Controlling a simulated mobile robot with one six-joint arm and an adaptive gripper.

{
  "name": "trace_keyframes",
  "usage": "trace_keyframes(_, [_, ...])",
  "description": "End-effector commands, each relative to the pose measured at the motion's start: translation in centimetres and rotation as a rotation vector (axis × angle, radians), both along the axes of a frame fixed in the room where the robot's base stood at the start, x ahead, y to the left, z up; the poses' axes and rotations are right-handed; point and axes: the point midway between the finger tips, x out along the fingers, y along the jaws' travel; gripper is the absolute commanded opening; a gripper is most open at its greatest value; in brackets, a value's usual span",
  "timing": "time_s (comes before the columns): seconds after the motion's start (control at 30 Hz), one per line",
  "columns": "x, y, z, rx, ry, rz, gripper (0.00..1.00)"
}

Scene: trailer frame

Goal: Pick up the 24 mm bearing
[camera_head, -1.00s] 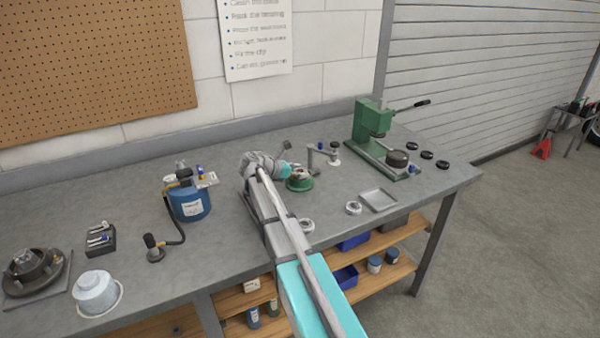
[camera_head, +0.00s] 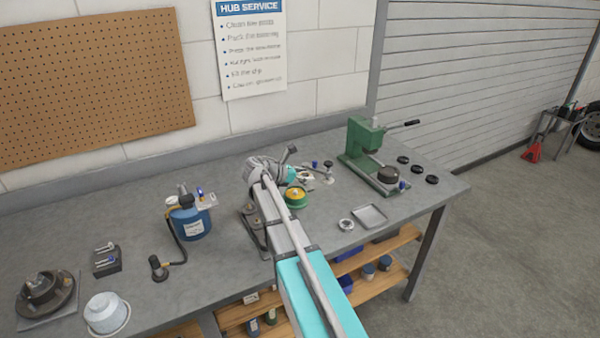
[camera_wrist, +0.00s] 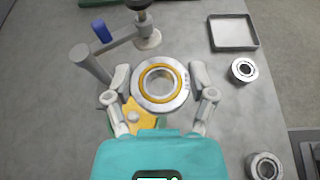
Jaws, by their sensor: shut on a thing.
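In the wrist view a steel bearing (camera_wrist: 160,83) with a yellow ring around its bore sits between the two fingers of my gripper (camera_wrist: 160,85). The fingers are shut on its left and right sides. Small marks on its rim are too small to read. A yellow and green thing (camera_wrist: 139,117) shows partly below the bearing; in the head view a green round pot with a yellow top (camera_head: 295,197) stands beside my arm. In the head view my gripper is mostly hidden behind my arm. Another bearing (camera_wrist: 243,70) and a further ring-shaped part (camera_wrist: 265,166) lie to the right in the wrist view.
A metal post tool with a blue knob (camera_wrist: 101,31) stands close left of my gripper. A shallow tray (camera_head: 370,216) lies near the front edge. A green press (camera_head: 362,145) stands at the back right. A blue canister with a hose (camera_head: 190,220) stands left of my arm.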

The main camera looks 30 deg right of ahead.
Motion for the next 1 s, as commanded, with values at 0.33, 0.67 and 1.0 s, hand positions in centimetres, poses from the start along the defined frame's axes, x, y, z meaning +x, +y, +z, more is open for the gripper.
trace_keyframes(0.33, [-6.5,-1.6,3.3,0.0,0.001,0.001,0.14])
trace_keyframes(0.67, [-8.7,-2.4,4.2,0.0,0.001,0.001,0.14])
trace_keyframes(1.0, [-8.8,-2.4,4.2,0.0,0.001,0.001,0.14])
